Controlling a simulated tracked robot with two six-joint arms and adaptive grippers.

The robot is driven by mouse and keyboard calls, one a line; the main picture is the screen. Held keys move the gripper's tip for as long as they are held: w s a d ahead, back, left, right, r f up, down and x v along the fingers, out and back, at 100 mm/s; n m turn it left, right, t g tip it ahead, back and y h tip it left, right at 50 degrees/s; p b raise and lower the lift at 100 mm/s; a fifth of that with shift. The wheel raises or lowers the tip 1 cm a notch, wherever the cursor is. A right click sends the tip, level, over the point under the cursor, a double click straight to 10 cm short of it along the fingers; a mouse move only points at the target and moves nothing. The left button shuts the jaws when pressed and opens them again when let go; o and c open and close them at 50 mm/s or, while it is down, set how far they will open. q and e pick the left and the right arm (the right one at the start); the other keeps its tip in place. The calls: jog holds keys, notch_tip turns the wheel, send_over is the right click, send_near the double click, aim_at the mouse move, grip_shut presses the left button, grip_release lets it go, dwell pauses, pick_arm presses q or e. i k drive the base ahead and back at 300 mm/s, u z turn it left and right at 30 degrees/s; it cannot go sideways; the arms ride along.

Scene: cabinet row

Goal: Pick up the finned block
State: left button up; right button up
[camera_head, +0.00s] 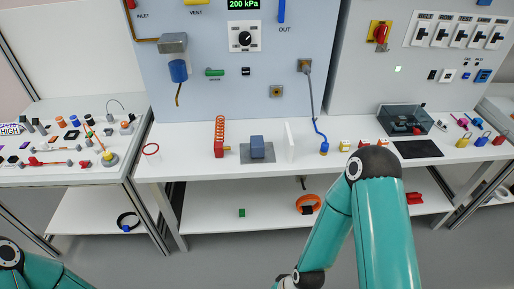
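A blue block (257,147) stands on a grey square plate (258,158) on the middle white bench. It is the likeliest finned block, but its fins are too small to make out clearly. My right arm comes up from the bottom right, bends in front of the bench and runs back down to the bottom edge, so its gripper is out of frame. Only a bit of my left arm shows at the bottom left corner, and its gripper is out of frame. Neither arm hides or touches the blue block.
A red coil post (219,138) stands left of the block, a thin white upright panel (289,141) right of it. A blue cable (317,115) hangs to the bench farther right. A clear box (405,119) stands at right. Bare bench (180,163) lies at left.

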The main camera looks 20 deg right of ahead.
aim_at(257, 146)
jog(key=z, duration=0.05)
jog(key=i, duration=1.05)
jog(key=u, duration=0.05)
